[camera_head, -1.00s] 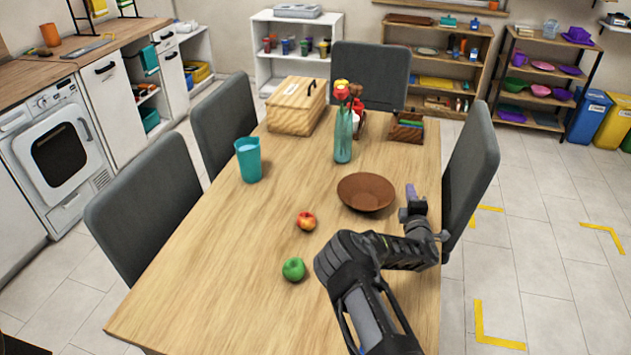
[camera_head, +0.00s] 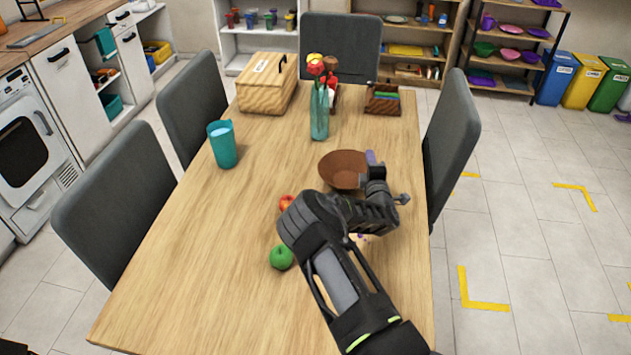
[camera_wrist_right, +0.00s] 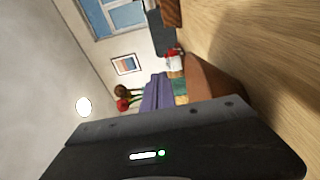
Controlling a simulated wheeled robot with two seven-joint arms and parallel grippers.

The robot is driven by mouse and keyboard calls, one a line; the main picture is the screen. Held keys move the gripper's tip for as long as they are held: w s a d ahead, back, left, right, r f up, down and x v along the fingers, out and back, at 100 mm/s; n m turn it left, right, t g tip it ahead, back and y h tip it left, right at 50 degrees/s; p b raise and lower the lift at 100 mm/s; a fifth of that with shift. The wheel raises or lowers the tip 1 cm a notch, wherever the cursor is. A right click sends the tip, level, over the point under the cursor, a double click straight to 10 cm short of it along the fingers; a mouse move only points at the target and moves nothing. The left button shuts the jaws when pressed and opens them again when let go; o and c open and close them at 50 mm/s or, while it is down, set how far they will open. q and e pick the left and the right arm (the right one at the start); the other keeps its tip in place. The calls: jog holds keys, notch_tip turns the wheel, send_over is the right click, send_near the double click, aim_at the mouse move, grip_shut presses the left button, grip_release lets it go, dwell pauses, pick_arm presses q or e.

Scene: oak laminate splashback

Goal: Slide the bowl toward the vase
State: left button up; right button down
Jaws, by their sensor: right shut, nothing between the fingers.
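The brown bowl (camera_head: 341,168) sits on the table, right of its middle. The teal glass vase (camera_head: 319,117) with red and yellow flowers stands behind it and a little to the left, apart from the bowl. My right gripper (camera_head: 371,160) is shut and empty at the bowl's right near edge. I cannot tell whether it touches the bowl. In the right wrist view the purple fingers (camera_wrist_right: 158,92) point toward the brown bowl (camera_wrist_right: 212,80), with the teal vase (camera_wrist_right: 181,90) and its flowers beyond. My left gripper is not in view.
A teal cup (camera_head: 222,145) stands at the left. A wooden box (camera_head: 266,84) and a small crate (camera_head: 383,101) stand at the back. Chairs surround the table.

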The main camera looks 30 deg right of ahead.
jog(key=a, duration=0.3)
jog(key=w+a+b, duration=0.1)
jog(key=a, duration=0.2)
jog(key=w+a, duration=0.1)
jog(key=a, duration=0.2)
jog(key=shift+w, duration=0.25)
jog(key=w+a+p, duration=0.2)
jog(key=a, duration=0.7)
jog(key=f, duration=0.4)
jog(key=shift+w+d+f, duration=0.1)
jog(key=shift+d+f, duration=0.35)
jog(key=shift+f, duration=0.05)
jog(key=shift+d+p, duration=0.35)
jog(key=shift+p, duration=0.05)
